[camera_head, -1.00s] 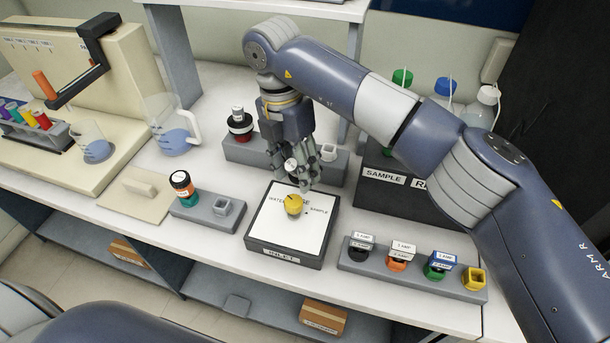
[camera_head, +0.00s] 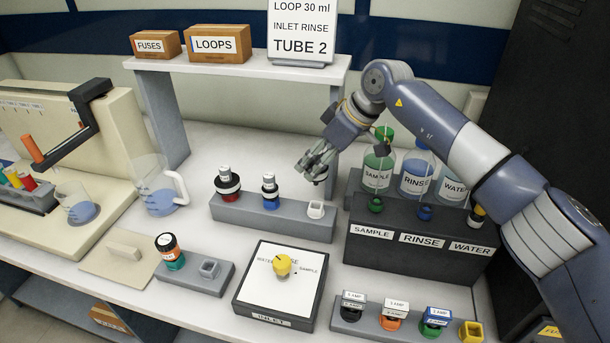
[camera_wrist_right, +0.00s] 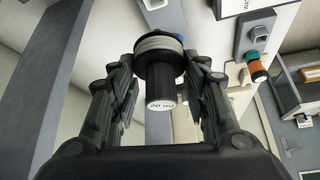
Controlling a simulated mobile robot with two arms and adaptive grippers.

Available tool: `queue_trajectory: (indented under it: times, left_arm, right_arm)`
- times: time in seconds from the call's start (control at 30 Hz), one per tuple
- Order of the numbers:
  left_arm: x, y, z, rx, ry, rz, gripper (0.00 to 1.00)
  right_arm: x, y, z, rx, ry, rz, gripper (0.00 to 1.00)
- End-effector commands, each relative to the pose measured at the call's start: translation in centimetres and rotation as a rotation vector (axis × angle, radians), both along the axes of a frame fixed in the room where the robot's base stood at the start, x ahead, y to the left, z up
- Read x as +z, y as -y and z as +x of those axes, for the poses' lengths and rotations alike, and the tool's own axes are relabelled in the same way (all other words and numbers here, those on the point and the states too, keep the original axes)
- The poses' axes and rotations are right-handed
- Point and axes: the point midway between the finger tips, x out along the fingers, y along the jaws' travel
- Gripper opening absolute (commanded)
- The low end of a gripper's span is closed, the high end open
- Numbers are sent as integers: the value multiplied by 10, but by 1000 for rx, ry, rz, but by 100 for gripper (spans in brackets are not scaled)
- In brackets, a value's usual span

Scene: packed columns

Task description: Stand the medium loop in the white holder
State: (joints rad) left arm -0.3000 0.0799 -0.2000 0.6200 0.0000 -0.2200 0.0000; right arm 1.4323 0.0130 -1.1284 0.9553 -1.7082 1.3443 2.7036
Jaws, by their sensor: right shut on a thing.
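My right gripper (camera_head: 316,173) is shut on a loop and holds it in the air above the grey rack at the back. In the wrist view the loop (camera_wrist_right: 160,62) sits between the fingers, with a grey coil, a dark stem and a pale label that seems to read 20 ml. The white holder (camera_head: 316,209) is the rightmost socket of the rack, empty, below and close to the gripper. A red-based loop (camera_head: 229,186) and a blue-based loop (camera_head: 270,191) stand in the other sockets. My left gripper is out of view.
The dark bottle rack (camera_head: 400,250) with labelled bottles stands right of the grey rack (camera_head: 245,210). The inlet box (camera_head: 250,292) with a yellow knob (camera_head: 282,264) is in front. A shelf (camera_head: 240,65) with boxes and a card overhangs behind.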

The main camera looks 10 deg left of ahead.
Motion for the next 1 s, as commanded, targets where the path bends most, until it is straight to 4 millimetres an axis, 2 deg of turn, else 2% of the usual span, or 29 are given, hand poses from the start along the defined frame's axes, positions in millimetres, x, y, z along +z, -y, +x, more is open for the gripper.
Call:
queue_trajectory:
  times: [0.5, 0.77, 1.0]
  left_arm:
    - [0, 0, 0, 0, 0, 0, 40]
    - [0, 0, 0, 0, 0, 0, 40]
    - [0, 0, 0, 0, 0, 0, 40]
  right_arm:
    - [4, 2, 3, -17, -5, 2, 1]
    - [-11, 2, 2, -15, -8, 1, 1]
    - [-34, 2, 2, -14, -9, 2, 1]
